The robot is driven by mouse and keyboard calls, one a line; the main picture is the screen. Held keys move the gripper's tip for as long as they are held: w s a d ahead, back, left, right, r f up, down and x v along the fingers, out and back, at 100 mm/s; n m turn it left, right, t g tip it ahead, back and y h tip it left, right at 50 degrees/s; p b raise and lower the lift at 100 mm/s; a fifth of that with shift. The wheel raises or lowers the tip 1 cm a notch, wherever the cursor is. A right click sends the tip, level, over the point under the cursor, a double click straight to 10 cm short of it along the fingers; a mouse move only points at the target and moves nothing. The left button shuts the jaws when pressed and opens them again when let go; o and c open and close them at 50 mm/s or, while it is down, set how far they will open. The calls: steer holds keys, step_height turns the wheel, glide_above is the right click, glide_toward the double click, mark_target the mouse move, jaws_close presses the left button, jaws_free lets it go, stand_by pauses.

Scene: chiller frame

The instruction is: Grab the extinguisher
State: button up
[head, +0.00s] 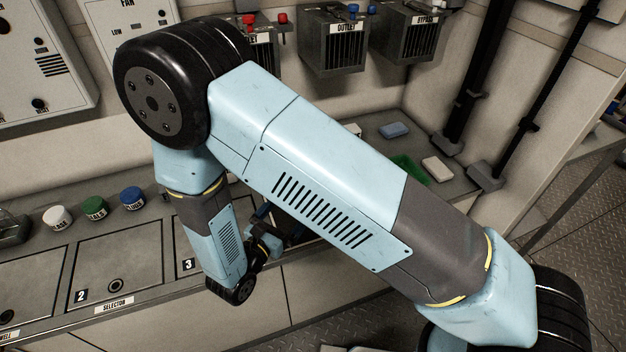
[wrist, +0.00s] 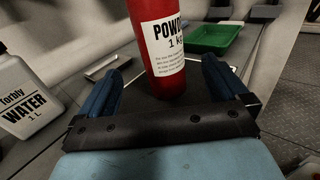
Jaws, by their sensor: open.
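The extinguisher (wrist: 158,42) is a red upright cylinder with a white label reading "POWD…" and "1 kg". In the wrist view it stands on the grey counter, its top cut off by the frame. My gripper (wrist: 160,82) is open, with one blue finger to the left of the extinguisher and one to the right. Gaps show on both sides, and I cannot tell how far it lies between the fingertips. In the head view my arm hides the extinguisher, and only part of my gripper (head: 277,228) shows.
A white water bottle (wrist: 22,98) stands left of my gripper in the wrist view. A green tray (wrist: 215,38) lies behind to the right. In the head view, white, green and blue caps (head: 95,208) sit on the left counter, and black pipes (head: 467,100) rise at right.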

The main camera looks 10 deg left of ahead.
steer(key=x, duration=1.3)
steer(key=shift+f, duration=0.2)
steer(key=shift+w, duration=0.15)
steer(key=shift+c, duration=0.2)
steer(key=shift+a, duration=0.1)
steer(key=c, duration=1.6)
steer(key=shift+r, duration=0.1)
steer(key=shift+c, duration=0.7)
